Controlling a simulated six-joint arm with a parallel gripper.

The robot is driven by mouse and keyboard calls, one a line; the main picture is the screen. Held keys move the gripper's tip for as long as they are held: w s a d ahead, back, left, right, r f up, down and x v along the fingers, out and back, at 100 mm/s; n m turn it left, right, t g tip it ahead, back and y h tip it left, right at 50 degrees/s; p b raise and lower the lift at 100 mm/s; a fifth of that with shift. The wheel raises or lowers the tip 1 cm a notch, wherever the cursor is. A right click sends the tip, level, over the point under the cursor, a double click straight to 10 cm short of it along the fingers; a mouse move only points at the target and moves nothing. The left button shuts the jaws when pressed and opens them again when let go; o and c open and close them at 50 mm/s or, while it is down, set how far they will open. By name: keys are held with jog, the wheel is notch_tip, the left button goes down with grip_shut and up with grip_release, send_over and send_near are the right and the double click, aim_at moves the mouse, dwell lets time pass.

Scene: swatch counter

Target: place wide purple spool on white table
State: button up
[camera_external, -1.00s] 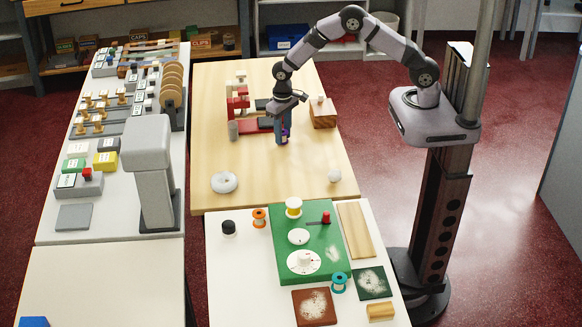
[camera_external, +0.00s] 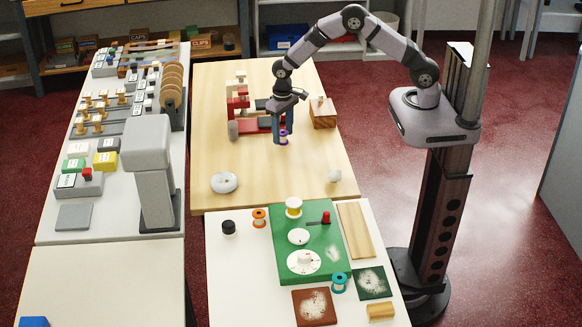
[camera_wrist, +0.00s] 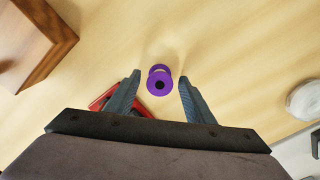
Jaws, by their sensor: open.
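The purple spool (camera_wrist: 160,82) stands on the light wooden table (camera_external: 290,185). In the wrist view it sits between and just beyond my fingertips, its top disc with a dark centre hole facing the camera. The white table (camera_external: 225,275) is at the front, holding a green board and other spools.
A white ring (camera_external: 224,182) and a small white lump (camera_external: 334,175) lie nearer. An orange spool (camera_external: 260,218), yellow spool (camera_external: 293,207) and teal spool (camera_external: 339,282) are on the white table.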

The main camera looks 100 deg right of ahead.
aim_at(283, 133)
notch_tip(283, 133, up, 11)
jog(key=b, duration=0.3)
jog(key=s+a+n, duration=0.4)
jog(key=s+a, duration=0.2)
jog(key=s, duration=0.5)
jog(key=s+a+f+n, duration=0.1)
jog(key=s+a+n, duration=0.3)
jog(key=s, duration=0.7)
jog(key=shift+s+a+f+n, duration=0.3)
jog(key=shift+a+n, duration=0.1)
jog(key=shift+a, duration=0.5)
jog(key=shift+o, duration=0.5)
jog(key=shift+s+a+f, duration=0.1)
jog(key=shift+s+f, duration=0.1)
jog(key=shift+s, duration=0.3)
